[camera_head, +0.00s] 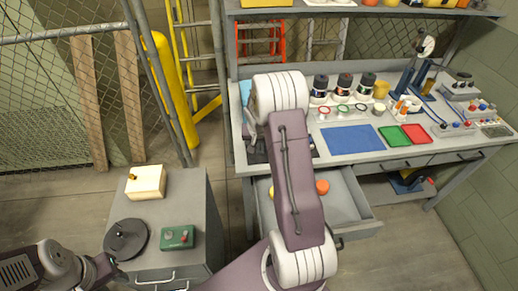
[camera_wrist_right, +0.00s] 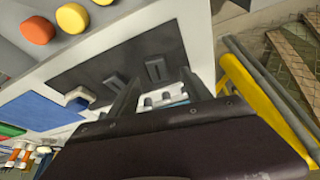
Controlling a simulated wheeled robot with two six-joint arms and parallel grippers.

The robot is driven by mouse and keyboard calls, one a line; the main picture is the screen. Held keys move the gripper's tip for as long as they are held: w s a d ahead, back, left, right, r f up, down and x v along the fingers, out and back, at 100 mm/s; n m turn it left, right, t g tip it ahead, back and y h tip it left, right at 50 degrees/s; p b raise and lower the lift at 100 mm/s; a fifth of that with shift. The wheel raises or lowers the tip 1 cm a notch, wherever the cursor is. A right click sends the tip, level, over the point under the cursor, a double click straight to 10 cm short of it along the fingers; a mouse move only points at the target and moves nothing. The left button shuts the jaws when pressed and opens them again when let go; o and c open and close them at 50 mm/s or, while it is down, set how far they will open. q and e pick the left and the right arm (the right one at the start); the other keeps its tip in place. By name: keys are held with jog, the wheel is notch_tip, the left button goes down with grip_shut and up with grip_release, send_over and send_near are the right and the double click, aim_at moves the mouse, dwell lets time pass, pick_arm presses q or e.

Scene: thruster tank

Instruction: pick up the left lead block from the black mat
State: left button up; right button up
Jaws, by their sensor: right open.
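The black mat (camera_wrist_right: 95,75) lies on the workbench; in the head view my right arm hides most of it and a dark part (camera_head: 257,153) shows on the left.
An open drawer (camera_head: 350,205) below the bench holds orange and yellow round things. A blue mat (camera_head: 352,138), green mat (camera_head: 394,137) and red mat (camera_head: 414,133) lie to the right. Jars (camera_head: 344,87) stand behind. A grey cabinet (camera_head: 195,215) stands at left.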

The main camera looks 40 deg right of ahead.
aim_at(260, 148)
jog(key=shift+d+f, duration=0.25)
jog(key=shift+f, duration=0.1)
jog(key=x, duration=0.4)
jog(key=shift+s+d+p, duration=0.1)
jog(key=shift+p, duration=0.3)
jog(key=shift+w+f, duration=0.15)
jog(key=shift+w, duration=0.05)
jog(key=shift+s, duration=0.1)
jog(key=c, duration=0.6)
grip_shut()
jog(key=shift+r, duration=0.25)
